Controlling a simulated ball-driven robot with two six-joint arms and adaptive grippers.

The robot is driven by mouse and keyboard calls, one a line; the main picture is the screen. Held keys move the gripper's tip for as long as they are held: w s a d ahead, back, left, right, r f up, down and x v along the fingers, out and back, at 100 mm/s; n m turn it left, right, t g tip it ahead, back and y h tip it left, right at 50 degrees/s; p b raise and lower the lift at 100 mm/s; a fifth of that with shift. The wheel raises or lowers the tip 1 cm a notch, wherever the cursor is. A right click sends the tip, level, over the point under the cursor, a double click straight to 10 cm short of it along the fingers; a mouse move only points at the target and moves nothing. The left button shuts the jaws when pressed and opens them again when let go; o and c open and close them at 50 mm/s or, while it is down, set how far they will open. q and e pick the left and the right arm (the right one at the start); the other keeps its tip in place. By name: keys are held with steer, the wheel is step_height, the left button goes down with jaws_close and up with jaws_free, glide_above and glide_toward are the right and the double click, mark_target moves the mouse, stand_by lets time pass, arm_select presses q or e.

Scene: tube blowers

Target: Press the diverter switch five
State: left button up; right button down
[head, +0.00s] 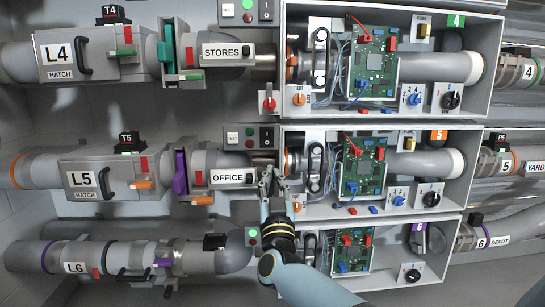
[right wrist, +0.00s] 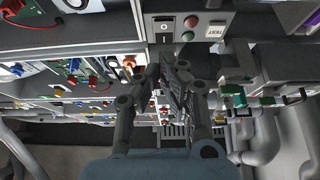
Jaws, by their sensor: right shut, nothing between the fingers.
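The row five control panel (head: 249,137) carries a test button (head: 232,138), a small red and green button pair (head: 250,138) and a black rocker switch (head: 267,136). No label naming the diverter switch is readable, so I cannot tell for sure which one it is. My right gripper (head: 270,174) is shut and empty, its fingertips just below the rocker and beside the OFFICE label (head: 229,178). In the right wrist view, the gripper (right wrist: 168,62) points at a panel with a black switch (right wrist: 165,25). Contact cannot be told. My left gripper is not in view.
An open grey box (head: 470,140) with a circuit board (head: 362,165) and knobs is right of the gripper. Pipe L5 (head: 40,168) runs left. The row six panel (head: 252,237) is partly hidden by my right arm. The OFFICE pipe is close by.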

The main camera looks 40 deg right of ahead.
steer(key=shift+s+a+f, duration=0.35)
steer(key=shift+s+f, duration=0.3)
steer(key=shift+f, duration=0.15)
